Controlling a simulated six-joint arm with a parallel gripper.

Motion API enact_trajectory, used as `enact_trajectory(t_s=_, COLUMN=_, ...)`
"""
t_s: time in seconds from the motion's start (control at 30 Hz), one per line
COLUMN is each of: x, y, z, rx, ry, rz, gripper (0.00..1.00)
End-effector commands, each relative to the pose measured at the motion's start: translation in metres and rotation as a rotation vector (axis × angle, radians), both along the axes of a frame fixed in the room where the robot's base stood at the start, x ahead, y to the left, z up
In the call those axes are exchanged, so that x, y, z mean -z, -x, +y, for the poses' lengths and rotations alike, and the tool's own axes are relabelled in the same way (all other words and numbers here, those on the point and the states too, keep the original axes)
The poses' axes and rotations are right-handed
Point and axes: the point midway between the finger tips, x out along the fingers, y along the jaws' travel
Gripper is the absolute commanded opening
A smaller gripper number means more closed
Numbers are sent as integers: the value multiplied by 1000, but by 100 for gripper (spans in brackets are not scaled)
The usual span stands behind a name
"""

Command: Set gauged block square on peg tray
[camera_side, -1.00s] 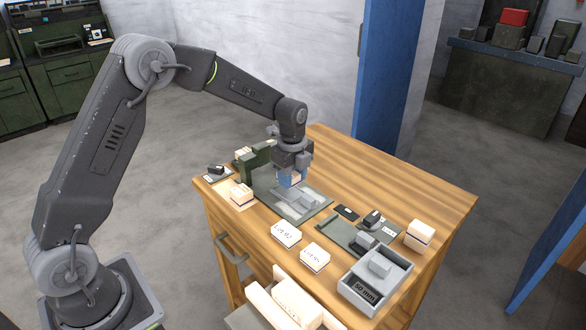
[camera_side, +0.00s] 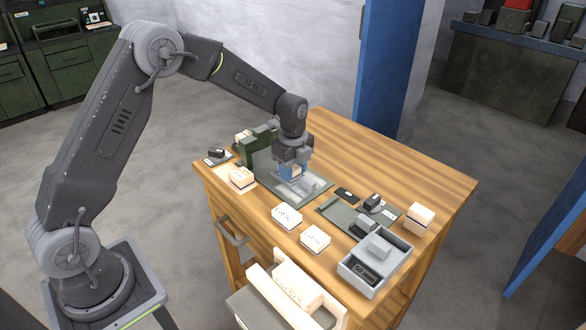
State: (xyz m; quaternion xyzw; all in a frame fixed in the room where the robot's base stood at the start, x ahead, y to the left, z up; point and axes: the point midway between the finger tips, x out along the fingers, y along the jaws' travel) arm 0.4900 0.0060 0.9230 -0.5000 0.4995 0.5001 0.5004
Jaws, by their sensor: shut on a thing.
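My gripper (camera_side: 291,163) is in the middle of the side view, pointing down and shut on the gauged block (camera_side: 296,172), a small pale block with blue beside it at the jaws. The peg tray (camera_side: 318,187) is a flat grey-green tray with lighter grey raised parts, lying under the gripper on the wooden table. The block is low over the tray's middle. The jaws hide much of the block and the tray part below it, so I cannot tell whether they touch or whether the block sits square.
A green upright fixture (camera_side: 257,146) stands left of the gripper. Pale blocks (camera_side: 242,178) and white labelled pieces (camera_side: 286,217) lie nearby. The back right table is clear.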

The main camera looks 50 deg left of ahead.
Motion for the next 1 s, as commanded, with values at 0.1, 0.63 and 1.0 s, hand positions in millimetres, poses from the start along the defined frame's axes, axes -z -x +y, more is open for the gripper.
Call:
enact_trajectory(t_s=0.1, x=1, y=0, z=0, rx=0, ry=0, rz=0, gripper=19)
enact_trajectory(t_s=0.63, x=1, y=0, z=0, rx=0, ry=0, rz=0, gripper=68)
enact_trajectory(t_s=1.0, x=-3, y=-1, z=0, rx=0, ry=0, rz=-2, gripper=71)
